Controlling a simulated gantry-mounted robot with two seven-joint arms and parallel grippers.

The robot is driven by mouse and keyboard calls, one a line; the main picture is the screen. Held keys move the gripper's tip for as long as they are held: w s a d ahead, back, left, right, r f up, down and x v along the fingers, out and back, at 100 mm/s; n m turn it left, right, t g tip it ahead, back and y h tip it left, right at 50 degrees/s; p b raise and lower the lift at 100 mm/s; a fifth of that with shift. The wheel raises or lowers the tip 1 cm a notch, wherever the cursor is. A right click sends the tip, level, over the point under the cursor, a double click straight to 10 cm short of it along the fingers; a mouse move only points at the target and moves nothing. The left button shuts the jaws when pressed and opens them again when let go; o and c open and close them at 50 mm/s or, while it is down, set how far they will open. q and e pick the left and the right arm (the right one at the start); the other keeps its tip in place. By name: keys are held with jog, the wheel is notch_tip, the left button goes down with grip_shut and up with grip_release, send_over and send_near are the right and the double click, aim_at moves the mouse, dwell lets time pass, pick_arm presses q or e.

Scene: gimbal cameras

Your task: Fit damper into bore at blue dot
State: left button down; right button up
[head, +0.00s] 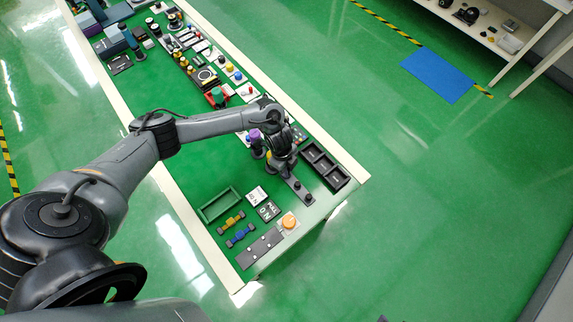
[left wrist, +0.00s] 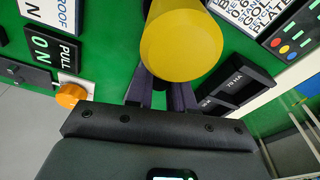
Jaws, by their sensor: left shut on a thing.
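I take this cylinder to be the damper. My right gripper is not in view.
A black compartment tray (head: 338,180) is at the bench's right edge. A green tray (head: 204,213), an orange button (head: 288,221) and a blue dumbbell-shaped piece (head: 240,235) lie nearer. Several small parts crowd the bench's far half. Bare bench lies left of the forearm.

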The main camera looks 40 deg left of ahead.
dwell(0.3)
pick_arm(q)
jog(key=shift+p, duration=0.3)
dwell(0.4)
jog(key=shift+f+b, duration=0.65)
jog(key=shift+f, duration=0.25)
jog(key=c, duration=0.9)
grip_release()
jog(key=shift+r, duration=0.1)
notch_tip(320, 180, up, 11)
jog(key=a+p, duration=0.1)
jog(key=shift+a+f+p, duration=0.2)
jog(key=shift+a+p, duration=0.1)
jog(key=shift+s, duration=0.1)
